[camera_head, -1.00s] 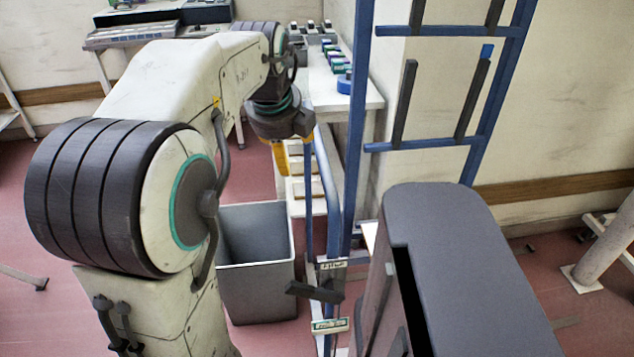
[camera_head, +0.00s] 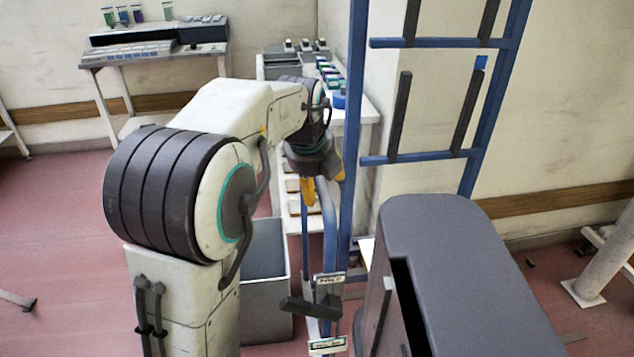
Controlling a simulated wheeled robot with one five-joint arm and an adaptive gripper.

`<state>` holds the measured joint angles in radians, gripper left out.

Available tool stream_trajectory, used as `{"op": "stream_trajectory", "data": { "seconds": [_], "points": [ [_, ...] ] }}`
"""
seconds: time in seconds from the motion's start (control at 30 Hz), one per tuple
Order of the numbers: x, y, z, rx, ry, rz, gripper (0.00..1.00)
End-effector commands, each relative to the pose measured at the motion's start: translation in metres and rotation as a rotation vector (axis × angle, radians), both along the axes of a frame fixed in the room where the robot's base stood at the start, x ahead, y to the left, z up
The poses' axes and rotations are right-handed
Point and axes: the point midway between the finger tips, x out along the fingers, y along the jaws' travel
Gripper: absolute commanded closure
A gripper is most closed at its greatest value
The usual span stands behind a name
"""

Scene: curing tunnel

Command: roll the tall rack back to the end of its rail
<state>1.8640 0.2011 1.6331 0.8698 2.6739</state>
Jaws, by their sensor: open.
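The tall rack (camera_head: 357,130) is a blue frame with crossbars and dark slanted bars, standing upright right of centre. A curved blue tube (camera_head: 330,225) rises at its left side, with white labels low on it. My gripper (camera_head: 324,182) points down at the top of this tube, its yellow fingers apart. One finger is left of the tube and the other shows at its right. I cannot tell whether they touch it. The rail and the rack's foot are hidden behind my grey body part.
A grey bin (camera_head: 265,275) stands on the floor behind my arm. A white bench (camera_head: 362,110) with small coloured items is behind the gripper. A table with instruments (camera_head: 150,50) stands at the back left. A pale post (camera_head: 605,255) is at the right. Red floor at left is mostly clear.

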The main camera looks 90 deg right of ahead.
Motion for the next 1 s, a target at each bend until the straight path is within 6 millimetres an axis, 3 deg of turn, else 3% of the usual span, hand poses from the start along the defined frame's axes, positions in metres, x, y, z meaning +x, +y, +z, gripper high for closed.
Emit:
{"op": "stream_trajectory", "data": {
  "seconds": [0.4, 1.0],
  "points": [
    [-0.0003, -0.0013, -0.0034, 0.001, 0.001, 0.001, 0.38],
    [-0.0002, -0.0013, -0.0032, 0.000, 0.000, 0.001, 0.91]
  ]
}}
